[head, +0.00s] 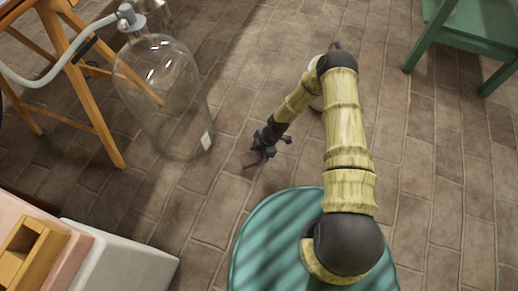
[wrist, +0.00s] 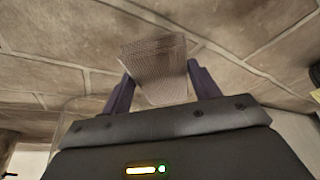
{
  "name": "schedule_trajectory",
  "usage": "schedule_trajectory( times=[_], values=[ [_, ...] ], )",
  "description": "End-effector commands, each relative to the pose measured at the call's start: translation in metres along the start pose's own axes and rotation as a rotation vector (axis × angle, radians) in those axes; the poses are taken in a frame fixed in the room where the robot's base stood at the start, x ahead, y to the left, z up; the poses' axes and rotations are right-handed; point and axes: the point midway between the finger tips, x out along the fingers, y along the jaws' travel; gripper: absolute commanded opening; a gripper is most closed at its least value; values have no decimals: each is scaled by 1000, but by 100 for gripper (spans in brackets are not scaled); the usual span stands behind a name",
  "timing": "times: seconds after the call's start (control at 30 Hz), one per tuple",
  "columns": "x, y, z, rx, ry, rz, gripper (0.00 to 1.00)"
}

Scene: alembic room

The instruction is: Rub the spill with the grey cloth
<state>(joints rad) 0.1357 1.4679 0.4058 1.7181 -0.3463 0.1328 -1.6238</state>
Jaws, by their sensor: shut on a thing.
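My gripper (head: 268,155) is out over the tiled floor, left of my arm in the head view. It also shows in the wrist view (wrist: 163,90), where its two dark fingers are closed on the grey cloth (wrist: 155,62). The cloth is a flat, ribbed grey-brown piece sticking out past the fingertips. In the head view the cloth (head: 251,159) is a small brownish patch at the end of the gripper. I see no clear spill in either view. I cannot tell whether the cloth touches any surface.
A large glass carboy (head: 165,95) with a hose stands left of my gripper. A wooden trestle (head: 90,110) is at the far left. Pale boxes (head: 118,260) are at the lower left. A green stool or table (head: 470,30) is at the upper right. The middle floor is clear.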

Motion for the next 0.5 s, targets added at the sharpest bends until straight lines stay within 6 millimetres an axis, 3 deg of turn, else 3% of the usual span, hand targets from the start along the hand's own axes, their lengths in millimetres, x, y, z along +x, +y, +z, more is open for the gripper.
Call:
schedule_trajectory(
  times=[0.2, 0.5],
  values=[
    [-19, 0, -2, 10, 0, 5, 36],
    [-18, 0, -4, 5, 0, 3, 36]
  ],
)
